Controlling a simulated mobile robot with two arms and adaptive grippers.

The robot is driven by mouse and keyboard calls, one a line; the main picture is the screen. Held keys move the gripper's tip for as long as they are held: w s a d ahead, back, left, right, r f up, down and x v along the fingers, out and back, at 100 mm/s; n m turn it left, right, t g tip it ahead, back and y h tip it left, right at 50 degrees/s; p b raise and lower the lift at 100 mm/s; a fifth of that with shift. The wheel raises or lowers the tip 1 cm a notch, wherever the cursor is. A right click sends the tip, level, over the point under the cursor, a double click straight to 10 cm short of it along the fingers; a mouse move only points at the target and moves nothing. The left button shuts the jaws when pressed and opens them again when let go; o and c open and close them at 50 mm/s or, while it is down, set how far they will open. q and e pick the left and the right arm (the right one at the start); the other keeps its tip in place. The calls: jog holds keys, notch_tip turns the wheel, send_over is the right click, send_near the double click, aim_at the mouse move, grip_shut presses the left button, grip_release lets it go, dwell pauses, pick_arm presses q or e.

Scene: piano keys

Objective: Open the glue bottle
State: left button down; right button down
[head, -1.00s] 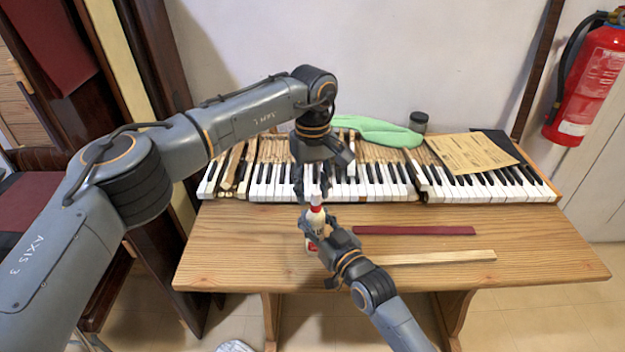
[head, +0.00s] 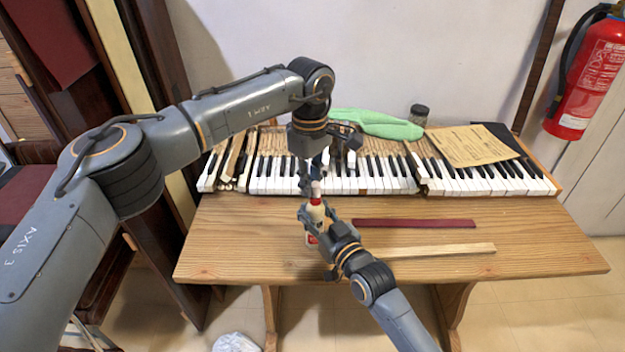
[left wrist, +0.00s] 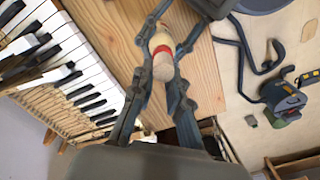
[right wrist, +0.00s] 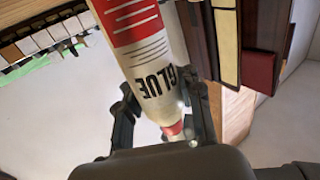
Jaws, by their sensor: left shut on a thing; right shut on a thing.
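The glue bottle (head: 315,210) is white with red parts and stands upright above the front of the wooden table. My right gripper (head: 320,226) is shut on its body; the bottle with its GLUE label (right wrist: 148,70) fills the middle of the right wrist view. My left gripper (head: 314,184) points down from above and is shut on the pale cap (left wrist: 163,66) at the bottle's top. A red band (left wrist: 161,49) shows by the cap between the left fingers. I cannot tell whether the cap is apart from the bottle.
The keyboard (head: 380,176) lies behind the bottle on the table (head: 235,240). A dark red strip (head: 415,223) and a pale wooden strip (head: 440,251) lie to the right. A green cloth (head: 375,124), a dark jar (head: 419,114) and a paper sheet (head: 468,144) lie at the back.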

pick_arm(q)
jog(key=n, duration=0.4)
jog(key=shift+s+a, duration=0.2)
jog(key=shift+a, duration=0.05)
jog(key=n, duration=0.4)
jog(key=shift+s, duration=0.25)
jog(key=n, duration=0.4)
jog(key=shift+s, duration=0.25)
jog(key=n, duration=0.3)
jog(key=shift+s+d+n, duration=0.15)
jog(key=shift+s+n, duration=0.05)
jog(key=shift+n, duration=0.2)
jog(key=n, duration=0.4)
jog(key=shift+s+d, duration=0.15)
jog(key=shift+d, duration=0.1)
jog(key=n, duration=0.4)
jog(key=shift+s+d, duration=0.1)
jog(key=shift+d, duration=0.15)
jog(key=n, duration=0.6)
jog(key=shift+d+n, duration=0.35)
jog(key=shift+n, duration=0.05)
jog(key=shift+r, duration=0.25)
